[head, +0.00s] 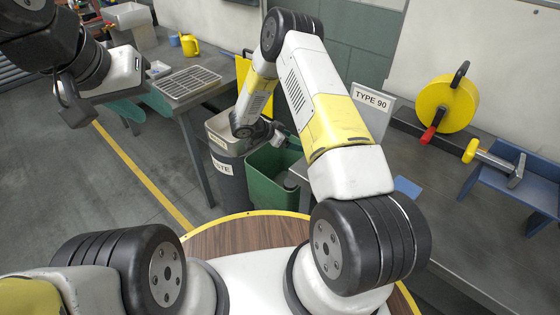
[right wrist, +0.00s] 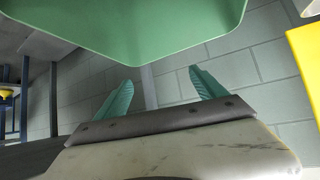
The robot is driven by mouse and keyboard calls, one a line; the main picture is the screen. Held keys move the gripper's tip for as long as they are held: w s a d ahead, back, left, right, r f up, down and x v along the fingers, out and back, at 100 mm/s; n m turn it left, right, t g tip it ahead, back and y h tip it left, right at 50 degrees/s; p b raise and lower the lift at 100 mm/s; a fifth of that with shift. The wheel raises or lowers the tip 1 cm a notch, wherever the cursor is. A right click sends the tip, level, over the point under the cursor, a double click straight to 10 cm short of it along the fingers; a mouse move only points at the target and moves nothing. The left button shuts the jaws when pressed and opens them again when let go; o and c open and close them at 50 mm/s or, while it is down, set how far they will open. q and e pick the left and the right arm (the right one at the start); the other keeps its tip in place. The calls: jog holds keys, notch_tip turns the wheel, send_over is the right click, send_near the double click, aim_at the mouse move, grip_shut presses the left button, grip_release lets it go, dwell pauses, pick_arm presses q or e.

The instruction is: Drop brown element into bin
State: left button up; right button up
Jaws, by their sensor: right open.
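No brown element can be made out in either view. A green bin (head: 268,192) stands in the middle of the head view, beside a grey bin (head: 228,170) with a partly hidden label ending in "STE". My right gripper (head: 275,134) is over the bins, partly hidden by my arm. In the right wrist view its two teal fingers (right wrist: 162,92) are apart with nothing between them, and a green bin wall (right wrist: 150,40) fills the top. A small dark shape shows inside the green bin, too unclear to name.
A table with a metal grid tray (head: 188,83) and yellow jug (head: 190,45) stands behind left. On the right bench are a yellow round part (head: 446,103) with a red handle, a blue holder (head: 530,185) and a "TYPE 90" sign (head: 371,98). Floor at left is clear.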

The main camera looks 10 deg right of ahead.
jog(key=v, duration=0.7)
jog(key=shift+a+r, duration=0.25)
jog(key=shift+r, duration=0.05)
jog(key=s+d+r+n+g+y, duration=0.1)
jog(key=s+d+r+n, duration=0.1)
jog(key=s+r, duration=0.35)
jog(key=s+d+r+n+g+y, duration=0.1)
jog(key=s+d+r+y, duration=0.1)
jog(key=r, duration=0.7)
jog(key=s+d+r+n+y, duration=0.1)
jog(key=s+r+n, duration=0.1)
jog(key=s+r, duration=0.35)
jog(key=s+a+r+n+t+y, duration=0.2)
jog(key=s+r+n+y, duration=0.2)
jog(key=s+r, duration=0.3)
jog(key=s+a+r+n+t+y, duration=0.2)
jog(key=s+r+n+y, duration=0.2)
jog(key=s+r, duration=0.4)
jog(key=shift+s+n, duration=0.7)
jog(key=shift+s, duration=0.85)
